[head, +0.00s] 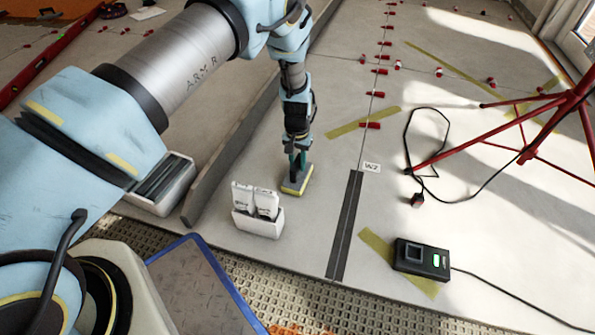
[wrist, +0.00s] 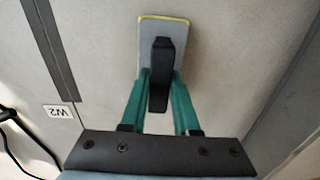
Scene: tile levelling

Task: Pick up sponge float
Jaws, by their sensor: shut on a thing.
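The sponge float (head: 297,180) is a flat grey pad with a yellow edge and a dark handle. It is on or just above the pale tiled floor; I cannot tell whether it touches. My gripper (head: 298,160) points down over it. In the wrist view my gripper (wrist: 163,95) has its two green fingers on either side of the float's black handle, shut on it. The float's pad (wrist: 178,28) extends past the fingertips there, and part of it is hidden by the handle and fingers.
A white box with packets (head: 258,222) stands just left of the float. A raised grey edge (head: 225,150) runs behind it. A dark strip (head: 345,230) and a W2 label (head: 371,167) lie to the right. A black device (head: 422,259) and red tripod legs (head: 525,150) are farther right.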

